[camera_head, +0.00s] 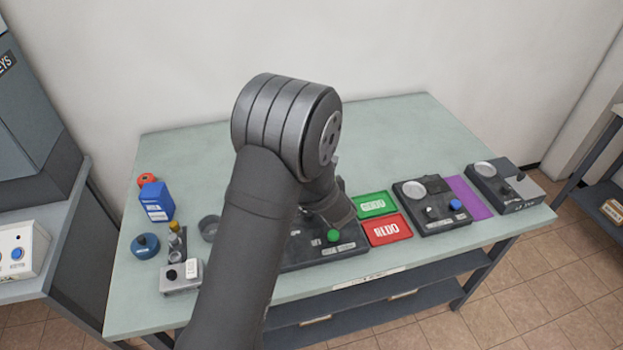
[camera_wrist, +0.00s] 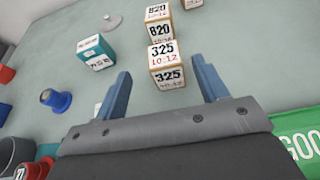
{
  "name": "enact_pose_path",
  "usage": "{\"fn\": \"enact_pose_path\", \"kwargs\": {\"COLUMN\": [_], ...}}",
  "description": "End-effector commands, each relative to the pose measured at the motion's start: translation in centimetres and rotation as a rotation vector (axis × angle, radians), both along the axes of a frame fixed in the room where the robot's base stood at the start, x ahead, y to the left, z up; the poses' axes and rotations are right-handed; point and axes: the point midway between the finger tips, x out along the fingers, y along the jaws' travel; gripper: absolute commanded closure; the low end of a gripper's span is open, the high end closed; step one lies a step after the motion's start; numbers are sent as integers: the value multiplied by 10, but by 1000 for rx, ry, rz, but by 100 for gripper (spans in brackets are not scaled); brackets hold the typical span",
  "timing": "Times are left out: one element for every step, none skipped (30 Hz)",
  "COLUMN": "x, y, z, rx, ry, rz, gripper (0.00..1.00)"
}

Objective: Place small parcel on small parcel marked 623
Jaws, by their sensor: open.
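In the wrist view, my gripper (camera_wrist: 160,66) is open, with one blue-grey finger on each side and nothing held. A small parcel marked 325 (camera_wrist: 168,75) stands just beyond and between the fingertips. A small parcel marked 820 (camera_wrist: 159,28) stands close behind it. A teal and white small parcel (camera_wrist: 96,52) stands to the left; I cannot read its marking. Part of another small parcel (camera_wrist: 193,4) shows at the top edge. I see no parcel marked 623. In the head view my arm hides the gripper and the parcels.
The table (camera_head: 400,130) has a green tray (camera_head: 372,205), a red REDO tray (camera_head: 387,229) and dark devices (camera_head: 432,210) on its right. A blue box (camera_head: 156,201) and a blue round object (camera_head: 145,246) stand at the left. The back right is clear.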

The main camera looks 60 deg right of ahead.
Motion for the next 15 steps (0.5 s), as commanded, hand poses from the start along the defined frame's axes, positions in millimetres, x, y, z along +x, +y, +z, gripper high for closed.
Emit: {"fn": "enact_pose_path", "kwargs": {"x": [7, 9, 12, 14, 15, 16, 17, 18, 20, 21, 23, 27, 29, 32, 35], "y": [-6, -9, -11, -13, -15, -16, -17, -18, -20, -22, -25, -29, -33, -36, -41], "z": [-4, -6, -7, -8, -9, -10, -10, -11, -12, -13, -14, -17, -20, -21, -24], "rx": [1, 0, 1, 0, -1, -1, 0, 0, 0, -1, -1, 0, 0, 0, 0], "ry": [0, 0, 0, 1, 1, 1, 1, 1, 0, 1, 1, 1, 1, 2, 2], "rz": [2, 1, 1, 0, 0, 0, 0, 0, 1, 2, 2, 3, 3, 2, 2], "gripper": [34, 34, 34, 34, 34, 34, 34, 34, 34, 34, 34, 34, 34, 34, 34]}}
